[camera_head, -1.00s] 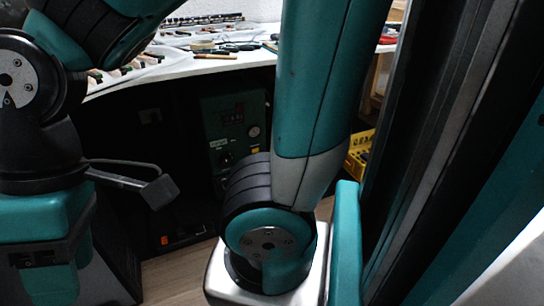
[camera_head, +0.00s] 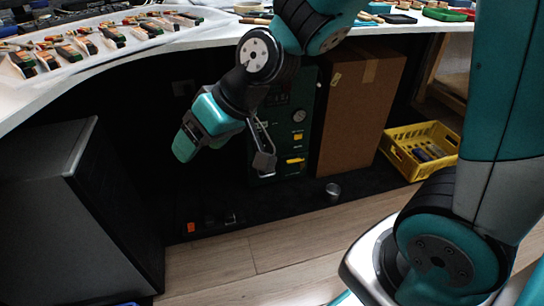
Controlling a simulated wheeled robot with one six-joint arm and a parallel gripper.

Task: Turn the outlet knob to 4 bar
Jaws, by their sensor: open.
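The dark green cabinet (camera_head: 311,92) stands under the bench, with a small round gauge (camera_head: 298,116) and yellow labels (camera_head: 295,161) on its front. My arm covers the left part of this front. I cannot make out the outlet knob or its setting; it seems to be hidden behind the arm.
A tall cardboard box (camera_head: 362,108) stands right of the cabinet. A yellow crate (camera_head: 400,163) and a small metal cylinder (camera_head: 333,191) are on the floor. A dark grey cabinet (camera_head: 75,205) is at the left. The white bench top (camera_head: 160,45) with piano parts hangs above. Wooden floor in front is clear.

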